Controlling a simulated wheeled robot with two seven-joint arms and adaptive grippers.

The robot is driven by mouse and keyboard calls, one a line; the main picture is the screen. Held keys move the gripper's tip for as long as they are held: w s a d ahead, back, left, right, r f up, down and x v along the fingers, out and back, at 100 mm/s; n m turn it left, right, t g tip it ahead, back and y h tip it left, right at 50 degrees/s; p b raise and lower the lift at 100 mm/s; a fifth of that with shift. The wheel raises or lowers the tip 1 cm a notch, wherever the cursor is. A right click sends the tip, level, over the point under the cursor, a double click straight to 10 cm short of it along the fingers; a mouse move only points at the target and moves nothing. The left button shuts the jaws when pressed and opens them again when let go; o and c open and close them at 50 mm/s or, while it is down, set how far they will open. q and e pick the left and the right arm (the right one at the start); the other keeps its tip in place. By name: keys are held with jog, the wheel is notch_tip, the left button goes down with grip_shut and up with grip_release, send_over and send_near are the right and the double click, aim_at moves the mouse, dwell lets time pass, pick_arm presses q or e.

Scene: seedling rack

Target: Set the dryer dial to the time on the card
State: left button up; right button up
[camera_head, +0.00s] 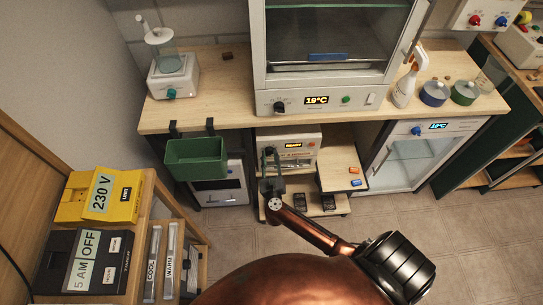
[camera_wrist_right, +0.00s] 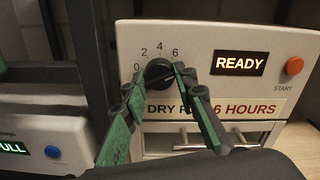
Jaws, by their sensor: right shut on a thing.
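The white dryer (camera_head: 312,136) stands under the bench; its front (camera_wrist_right: 210,35) fills much of the right wrist view. Its round black dial (camera_wrist_right: 158,72) has a scale marked 0, 2, 4 and 6. My right gripper (camera_wrist_right: 163,80) is shut on the dial, its green fingers reaching it from below. The dial's pointer is hard to make out. The card (camera_wrist_right: 250,108) below the dial reads "6 HOURS" in red after "DRY", with a finger covering part of it. The display (camera_wrist_right: 238,64) reads "READY". In the head view my right gripper (camera_head: 270,168) is at the dryer's left side.
An orange START button (camera_wrist_right: 292,65) is at the dryer's upper right. A green bin (camera_head: 195,158) hangs from the bench edge to the left. A low wooden stand (camera_head: 342,165) is right of the dryer. Open floor lies to the right.

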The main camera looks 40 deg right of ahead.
pick_arm(q)
jog(key=shift+w+r+p, duration=0.4)
jog(key=shift+r+p, duration=0.25)
jog(key=shift+r, duration=0.05)
jog(key=shift+w+r+p, duration=0.45)
jog(key=shift+r+p, duration=0.2)
jog(key=shift+r, duration=0.05)
jog(key=shift+w+r+p, duration=0.4)
jog(key=shift+r+p, duration=0.25)
jog(key=shift+r, duration=0.05)
pick_arm(e)
jog(key=shift+n, duration=2.3)
jog(key=o, duration=1.2)
jog(key=shift+c, duration=0.2)
pick_arm(q)
jog(key=shift+s, duration=0.1)
pick_arm(e)
jog(key=v, duration=1.2)
jog(key=shift+s, duration=0.1)
